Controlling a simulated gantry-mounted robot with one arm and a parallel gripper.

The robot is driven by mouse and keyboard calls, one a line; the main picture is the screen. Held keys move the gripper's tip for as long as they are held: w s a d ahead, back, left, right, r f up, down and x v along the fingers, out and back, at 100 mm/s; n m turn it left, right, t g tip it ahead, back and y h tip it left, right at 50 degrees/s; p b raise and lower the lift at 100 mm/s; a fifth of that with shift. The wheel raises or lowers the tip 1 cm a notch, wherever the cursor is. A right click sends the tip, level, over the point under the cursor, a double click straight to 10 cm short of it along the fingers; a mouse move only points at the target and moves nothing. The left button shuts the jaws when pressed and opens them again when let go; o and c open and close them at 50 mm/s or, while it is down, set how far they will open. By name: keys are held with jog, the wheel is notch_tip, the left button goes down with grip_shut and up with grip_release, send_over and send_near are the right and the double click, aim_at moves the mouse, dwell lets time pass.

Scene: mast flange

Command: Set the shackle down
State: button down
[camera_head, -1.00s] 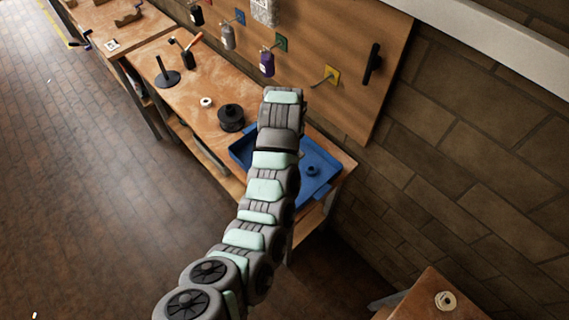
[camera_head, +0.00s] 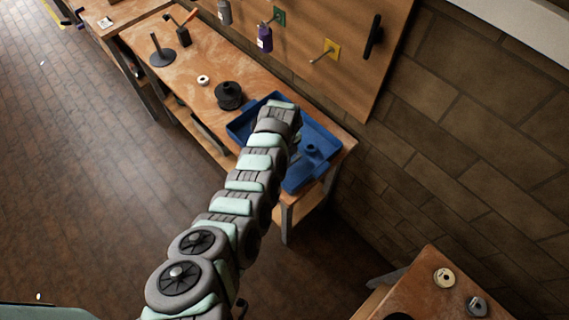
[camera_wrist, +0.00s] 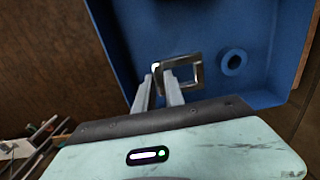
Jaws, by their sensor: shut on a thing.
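The shackle (camera_wrist: 199,72) is a shiny, squarish metal loop in the wrist view. My gripper (camera_wrist: 159,76) is shut on its left side, with the shackle at the fingertips. The shackle is over the blue tray (camera_wrist: 190,22); I cannot tell whether it touches the tray floor. In the head view the blue tray (camera_head: 322,168) sits at the near end of the workbench, and my arm reaches over it. My arm mostly hides the gripper and shackle there.
A small blue ring-shaped boss (camera_wrist: 232,62) stands in the tray, right of the shackle. A black spool (camera_head: 229,96) and a white ring (camera_head: 203,80) are on the bench beyond the tray. A pegboard (camera_head: 350,70) with hanging tools rises behind the bench.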

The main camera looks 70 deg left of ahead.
jog(key=shift+f+b, duration=0.7)
jog(key=shift+f, duration=1.4)
jog(key=shift+d+f, duration=0.1)
jog(key=shift+f, duration=0.1)
jog(key=c, duration=1.4)
grip_release()
jog(key=shift+r, duration=0.45)
notch_tip(320, 180, up, 12)
jog(key=shift+f+p, duration=0.2)
jog(key=shift+p, duration=0.4)
